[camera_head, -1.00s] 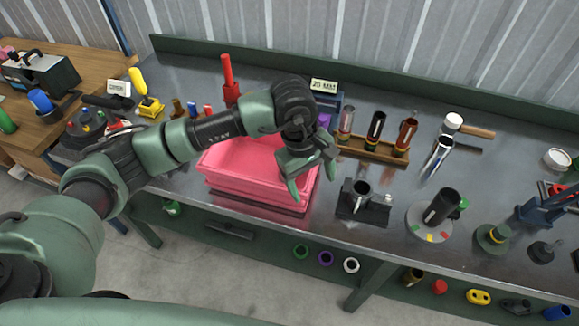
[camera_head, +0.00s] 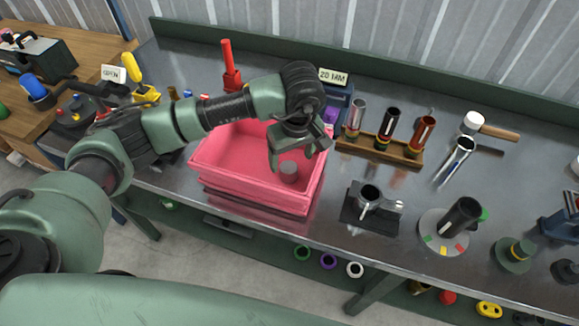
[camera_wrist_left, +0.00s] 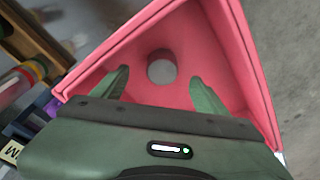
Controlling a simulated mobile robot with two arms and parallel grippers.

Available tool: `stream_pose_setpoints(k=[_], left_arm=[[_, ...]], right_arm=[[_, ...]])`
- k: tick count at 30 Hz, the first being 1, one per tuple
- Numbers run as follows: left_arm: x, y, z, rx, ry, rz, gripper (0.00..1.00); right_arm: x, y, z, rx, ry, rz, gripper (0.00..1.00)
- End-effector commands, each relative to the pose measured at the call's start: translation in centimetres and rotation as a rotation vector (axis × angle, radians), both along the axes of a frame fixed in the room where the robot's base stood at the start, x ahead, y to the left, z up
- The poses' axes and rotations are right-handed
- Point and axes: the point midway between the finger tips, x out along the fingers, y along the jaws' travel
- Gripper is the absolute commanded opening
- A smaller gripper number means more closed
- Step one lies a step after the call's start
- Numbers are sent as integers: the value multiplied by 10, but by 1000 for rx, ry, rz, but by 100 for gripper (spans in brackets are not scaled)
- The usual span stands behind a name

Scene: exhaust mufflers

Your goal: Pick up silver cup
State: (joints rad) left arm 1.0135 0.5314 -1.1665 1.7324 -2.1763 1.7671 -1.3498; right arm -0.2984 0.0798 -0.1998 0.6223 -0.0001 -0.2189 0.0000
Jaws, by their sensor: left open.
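A small silver-grey cup (camera_head: 289,171) sits inside the pink bin (camera_head: 240,190), toward its right side. In the left wrist view the cup (camera_wrist_left: 162,68) stands on the bin's floor, ahead of the fingers and between their lines. My left gripper (camera_head: 294,161) is open above the bin, with its fingers pointing down into it. In the left wrist view the left gripper (camera_wrist_left: 160,88) has its two green fingers spread wide with nothing between them. The cup is apart from the fingers. My right gripper is not in view.
A wooden rack (camera_head: 380,150) with several upright tubes stands right of the bin. A black fixture (camera_head: 370,212) and a round base with a tilted dark tube (camera_head: 462,216) are further right. A red upright tool (camera_head: 229,62) stands behind the bin.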

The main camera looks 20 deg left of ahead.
Motion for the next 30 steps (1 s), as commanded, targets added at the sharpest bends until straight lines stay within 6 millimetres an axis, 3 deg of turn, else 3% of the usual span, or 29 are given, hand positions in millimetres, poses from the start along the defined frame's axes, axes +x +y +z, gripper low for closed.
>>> stream_pose_setpoints(k=[4, 12, 21, 27, 28, 30], left_arm=[[0, 3, -14, 0, 4, 1, 74], [5, 9, -52, -1, 2, 0, 74], [6, 10, -58, -1, -1, -2, 74], [6, 10, -58, -1, -1, -1, 18], [6, 10, -58, -1, -1, -1, 13], [6, 10, -57, -1, -1, -1, 13]], right_arm=[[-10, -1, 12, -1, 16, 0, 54], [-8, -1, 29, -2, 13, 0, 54], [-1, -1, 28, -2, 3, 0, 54], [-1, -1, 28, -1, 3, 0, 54], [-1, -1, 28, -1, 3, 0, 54], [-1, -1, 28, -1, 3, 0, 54]])
